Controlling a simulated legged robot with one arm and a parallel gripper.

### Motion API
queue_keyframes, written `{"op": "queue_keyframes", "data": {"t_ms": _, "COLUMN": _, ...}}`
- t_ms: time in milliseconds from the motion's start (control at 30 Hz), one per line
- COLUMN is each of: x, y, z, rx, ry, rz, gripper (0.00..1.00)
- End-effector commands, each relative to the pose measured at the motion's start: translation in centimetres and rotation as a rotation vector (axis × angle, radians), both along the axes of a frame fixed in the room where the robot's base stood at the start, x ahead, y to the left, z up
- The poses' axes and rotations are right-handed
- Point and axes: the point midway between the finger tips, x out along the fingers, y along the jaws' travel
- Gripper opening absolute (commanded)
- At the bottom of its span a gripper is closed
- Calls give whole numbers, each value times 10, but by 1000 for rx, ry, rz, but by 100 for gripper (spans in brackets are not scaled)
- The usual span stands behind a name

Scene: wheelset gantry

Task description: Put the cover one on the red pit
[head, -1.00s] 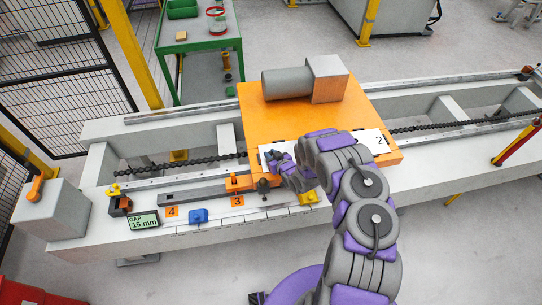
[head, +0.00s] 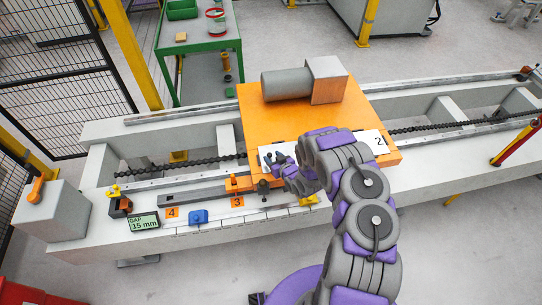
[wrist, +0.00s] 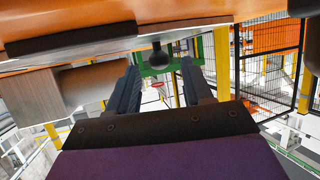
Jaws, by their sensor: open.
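My gripper (head: 280,162) is over the front of the orange carriage (head: 255,122), beside the white plate marked 2 (head: 368,144). In the wrist view its two fingers (wrist: 160,88) are spread with nothing between them. A dark round knob (wrist: 160,55) shows beyond the fingertips, close under an orange surface, apart from the fingers. In the head view a dark knob (head: 263,186) stands just below my gripper, by the orange block near label 3 (head: 237,202). I cannot make out a cover marked one or a red pit; my arm hides part of the carriage and bed.
The grey bed (head: 225,236) runs across the view, with a blue block (head: 198,217), label 4 (head: 172,213) and a display reading GAP 15 mm (head: 144,222). A grey motor (head: 288,82) sits on the carriage. A green table (head: 203,47) stands behind.

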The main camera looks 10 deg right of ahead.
Motion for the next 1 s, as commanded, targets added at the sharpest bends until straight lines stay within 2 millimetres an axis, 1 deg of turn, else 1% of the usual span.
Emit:
{"op": "queue_keyframes", "data": {"t_ms": 100, "x": -18, "y": -6, "z": 9, "rx": -2, "ry": 2, "rz": -1, "gripper": 50}}
{"op": "queue_keyframes", "data": {"t_ms": 300, "x": -48, "y": -16, "z": 21, "rx": -2, "ry": 4, "rz": -1, "gripper": 50}}
{"op": "queue_keyframes", "data": {"t_ms": 400, "x": -61, "y": -20, "z": 27, "rx": -2, "ry": 6, "rz": -1, "gripper": 50}}
{"op": "queue_keyframes", "data": {"t_ms": 533, "x": -73, "y": -25, "z": 33, "rx": -1, "ry": 2, "rz": -1, "gripper": 50}}
{"op": "queue_keyframes", "data": {"t_ms": 700, "x": -82, "y": -27, "z": 35, "rx": -2, "ry": 4, "rz": -1, "gripper": 50}}
{"op": "queue_keyframes", "data": {"t_ms": 867, "x": -81, "y": -30, "z": 37, "rx": -10, "ry": 8, "rz": -2, "gripper": 50}}
{"op": "queue_keyframes", "data": {"t_ms": 967, "x": -76, "y": -39, "z": 44, "rx": -51, "ry": 36, "rz": -12, "gripper": 50}}
{"op": "queue_keyframes", "data": {"t_ms": 1000, "x": -73, "y": -46, "z": 49, "rx": -77, "ry": 53, "rz": -19, "gripper": 50}}
